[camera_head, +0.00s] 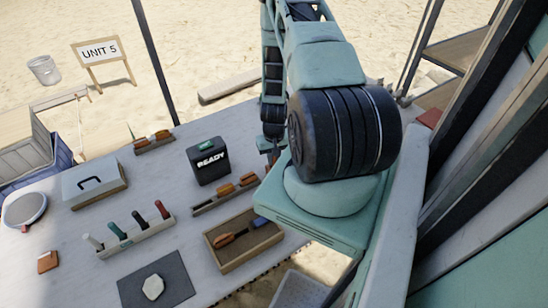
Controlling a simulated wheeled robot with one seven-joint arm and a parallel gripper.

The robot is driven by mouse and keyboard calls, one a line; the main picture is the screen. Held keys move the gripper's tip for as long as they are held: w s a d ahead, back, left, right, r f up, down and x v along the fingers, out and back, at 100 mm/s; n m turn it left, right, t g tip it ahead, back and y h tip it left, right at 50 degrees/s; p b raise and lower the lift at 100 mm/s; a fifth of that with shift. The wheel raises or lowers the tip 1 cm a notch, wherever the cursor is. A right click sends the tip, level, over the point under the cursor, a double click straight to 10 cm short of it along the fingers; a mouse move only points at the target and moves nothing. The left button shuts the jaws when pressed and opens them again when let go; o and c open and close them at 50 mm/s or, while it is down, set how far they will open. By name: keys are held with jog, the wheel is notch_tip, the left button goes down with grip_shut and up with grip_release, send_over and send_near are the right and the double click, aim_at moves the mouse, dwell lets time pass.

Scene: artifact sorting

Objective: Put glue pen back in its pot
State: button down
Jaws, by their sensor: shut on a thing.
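My arm comes down at the upper middle. The end of it, my gripper (272,153), shows only as a small dark part beside my large black joint, near the right end of a wooden rack. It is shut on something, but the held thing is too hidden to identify. A pale holder (137,240) at the lower left has several upright pen-like tools in it, with white, green, dark and red tops. I cannot tell which, if any, is the glue pen, or which place is its pot.
A wooden tray (219,262) holds an orange-handled brush and a blue-ended tool. The wooden rack (204,209) holds orange-brown pieces. A black READY box (208,164), a grey case (95,185) and a dark mat (178,284) with a pale stone stand nearby. Bare table lies between them.

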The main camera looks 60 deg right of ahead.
jog(key=shift+f, duration=0.15)
jog(key=c, duration=1.4)
grip_release()
jog(key=shift+o, duration=0.2)
notch_tip(320, 180, up, 12)
jog(key=b, duration=0.3)
jog(key=shift+r, duration=0.2)
